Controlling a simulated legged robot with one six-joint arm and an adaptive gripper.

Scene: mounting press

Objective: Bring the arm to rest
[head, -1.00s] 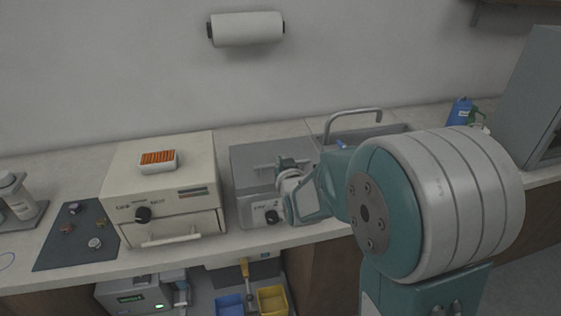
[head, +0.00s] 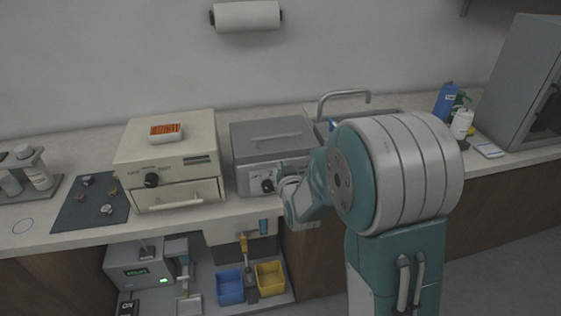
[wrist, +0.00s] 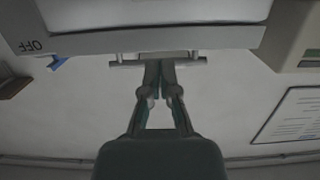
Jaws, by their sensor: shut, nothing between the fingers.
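My arm (head: 410,180) stands at the right in the head view, bent, with its wrist end (head: 291,197) in front of the right part of the grey box (head: 268,150). The fingers themselves are hard to make out in the head view. In the wrist view my gripper (wrist: 161,66) is shut, its two fingertips together and empty. The tips overlap a grey bar handle (wrist: 125,62) below a grey housing with upside-down OFF lettering. I cannot tell whether they touch it.
A cream press unit (head: 168,150) stands left of the grey box, with an orange-filled tray (head: 165,133) on top. A sink tap (head: 340,95) and bottles (head: 446,103) are behind my arm. Blue (head: 230,288) and yellow bins (head: 270,279) sit below the counter.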

